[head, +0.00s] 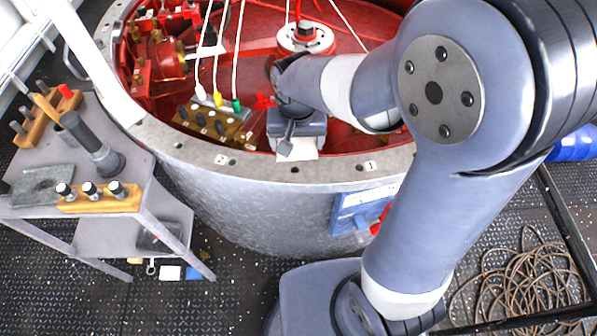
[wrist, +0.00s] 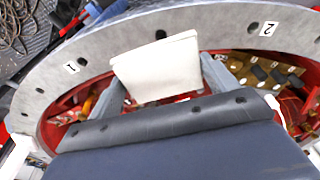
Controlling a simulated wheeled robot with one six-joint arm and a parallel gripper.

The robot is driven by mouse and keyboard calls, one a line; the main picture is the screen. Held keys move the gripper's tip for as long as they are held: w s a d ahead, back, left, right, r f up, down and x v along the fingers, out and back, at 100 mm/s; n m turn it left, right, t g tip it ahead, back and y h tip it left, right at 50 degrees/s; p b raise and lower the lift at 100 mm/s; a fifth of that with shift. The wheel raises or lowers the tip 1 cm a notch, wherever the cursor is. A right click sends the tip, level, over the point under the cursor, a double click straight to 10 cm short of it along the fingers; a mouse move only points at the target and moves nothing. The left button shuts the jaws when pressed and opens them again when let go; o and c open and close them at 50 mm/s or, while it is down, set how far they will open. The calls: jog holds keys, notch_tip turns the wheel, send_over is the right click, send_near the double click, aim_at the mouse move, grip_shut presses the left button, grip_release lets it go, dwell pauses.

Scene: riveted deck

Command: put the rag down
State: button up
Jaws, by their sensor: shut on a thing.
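The rag (wrist: 157,66) is a folded off-white cloth between the two fingers of my gripper (wrist: 161,76) in the wrist view. My gripper (head: 293,148) is shut on it. In the head view only a small pale part of the rag (head: 305,149) shows below the gripper, at the inner edge of the round vessel's grey flange (head: 325,171). In the wrist view the rag overlaps the flange between the labels 1 and 2. I cannot tell whether it touches the flange.
The vessel's red interior (head: 260,40) holds pipes, white cords and a block with coloured plugs (head: 212,122). A grey bench (head: 125,165) at left carries a flashlight (head: 90,143) and a wooden rack (head: 100,203). A coiled hose (head: 530,280) lies on the deck at right.

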aim_at(297, 148)
notch_tip(297, 148, down, 9)
jog(key=shift+f, duration=0.1)
dwell(0.4)
jog(key=shift+f, duration=0.25)
jog(key=o, duration=1)
jog(key=shift+r, duration=0.1)
jog(key=shift+c, duration=0.2)
jog(key=shift+r, duration=0.55)
jog(key=r, duration=0.3)
jog(key=s+r, duration=0.1)
jog(key=r, duration=0.7)
jog(key=shift+s, duration=0.4)
